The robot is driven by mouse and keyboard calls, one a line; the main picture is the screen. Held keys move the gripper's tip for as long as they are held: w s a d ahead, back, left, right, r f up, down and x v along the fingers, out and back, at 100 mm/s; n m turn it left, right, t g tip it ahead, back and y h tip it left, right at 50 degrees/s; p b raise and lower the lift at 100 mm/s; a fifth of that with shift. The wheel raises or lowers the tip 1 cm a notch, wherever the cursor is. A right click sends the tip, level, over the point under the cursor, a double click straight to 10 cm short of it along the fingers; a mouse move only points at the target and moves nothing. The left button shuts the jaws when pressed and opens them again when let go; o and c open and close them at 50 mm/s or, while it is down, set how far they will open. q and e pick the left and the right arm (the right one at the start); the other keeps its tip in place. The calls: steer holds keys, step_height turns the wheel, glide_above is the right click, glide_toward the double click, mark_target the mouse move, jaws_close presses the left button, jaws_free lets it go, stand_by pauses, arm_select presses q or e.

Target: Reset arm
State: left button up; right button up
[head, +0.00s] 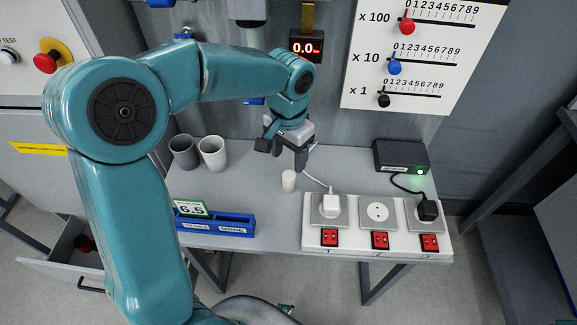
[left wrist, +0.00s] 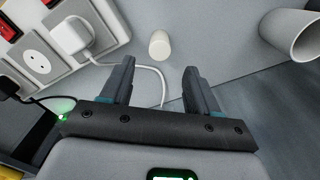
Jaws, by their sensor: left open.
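My left arm comes in from the left in the head view and reaches over the grey table (head: 260,185). My left gripper (head: 288,165) is above the back middle of the table, pointing down. In the left wrist view its two fingers (left wrist: 156,88) stand wide apart with nothing between them. A small cream cylinder (head: 289,181) stands on the table just in front of the gripper in the head view. It also shows beyond the fingertips in the left wrist view (left wrist: 159,45), apart from them. My right gripper is not in view.
A socket strip (head: 361,241) with a white plug (head: 330,206) and a black plug (head: 428,210) lies front right. A black box (head: 401,155) with a green light stands behind it. Two cups (head: 213,154) stand back left, a blue holder (head: 236,227) front left. A slider board (head: 425,80) is behind.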

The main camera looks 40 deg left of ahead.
arm_select(q)
steer(key=shift+r, duration=0.9)
